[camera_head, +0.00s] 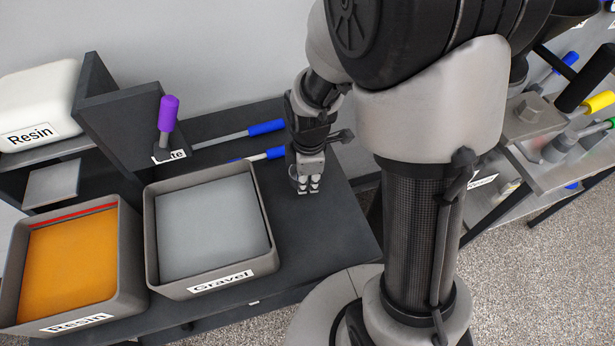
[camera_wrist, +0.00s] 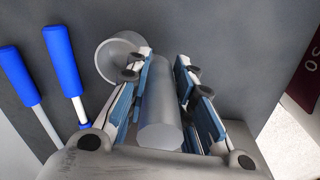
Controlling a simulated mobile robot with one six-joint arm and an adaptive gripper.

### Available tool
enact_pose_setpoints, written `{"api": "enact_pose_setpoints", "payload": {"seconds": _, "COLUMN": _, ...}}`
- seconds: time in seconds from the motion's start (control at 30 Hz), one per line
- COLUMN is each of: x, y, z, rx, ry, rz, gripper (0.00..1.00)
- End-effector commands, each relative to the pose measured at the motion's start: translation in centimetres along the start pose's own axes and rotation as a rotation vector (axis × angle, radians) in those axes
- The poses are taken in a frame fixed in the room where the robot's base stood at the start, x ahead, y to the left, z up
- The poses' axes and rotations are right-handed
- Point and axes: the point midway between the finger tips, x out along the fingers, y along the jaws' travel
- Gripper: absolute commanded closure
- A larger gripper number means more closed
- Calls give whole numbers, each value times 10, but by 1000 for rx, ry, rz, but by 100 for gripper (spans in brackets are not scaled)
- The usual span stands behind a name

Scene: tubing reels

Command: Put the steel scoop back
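The steel scoop shows in the wrist view as a plain grey handle (camera_wrist: 160,105) with a round, hollow cup (camera_wrist: 118,58) at its far end. My gripper (camera_wrist: 163,65) has its fingers on both sides of the handle, with the tips closed against it. The handle's near end points back toward the wrist. In the head view my gripper (camera_head: 309,188) points down over the dark bench, right of the gravel bin; the scoop is mostly hidden there. I cannot tell whether the cup touches the bench.
Two blue-handled tools (camera_head: 266,128) lie behind the gravel bin (camera_head: 208,285). An orange-filled resin bin (camera_head: 75,322) stands at left. A purple-handled tool (camera_head: 168,115) stands by a dark divider (camera_head: 120,110). A white resin container (camera_head: 40,95) sits far left. The bench (camera_head: 340,235) is clear right of the gripper.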

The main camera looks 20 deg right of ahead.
Motion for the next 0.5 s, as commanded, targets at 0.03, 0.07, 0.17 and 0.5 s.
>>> {"api": "enact_pose_setpoints", "payload": {"seconds": 0.03, "x": 1, "y": 0, "z": 0, "rx": 0, "ry": 0, "rz": 0, "gripper": 75}}
{"api": "enact_pose_setpoints", "payload": {"seconds": 0.07, "x": 0, "y": 0, "z": 0, "rx": 0, "ry": 0, "rz": -1, "gripper": 73}}
{"api": "enact_pose_setpoints", "payload": {"seconds": 0.17, "x": 0, "y": 0, "z": 0, "rx": 0, "ry": 0, "rz": -1, "gripper": 66}}
{"api": "enact_pose_setpoints", "payload": {"seconds": 0.5, "x": 0, "y": 0, "z": 0, "rx": 0, "ry": 0, "rz": -1, "gripper": 58}}
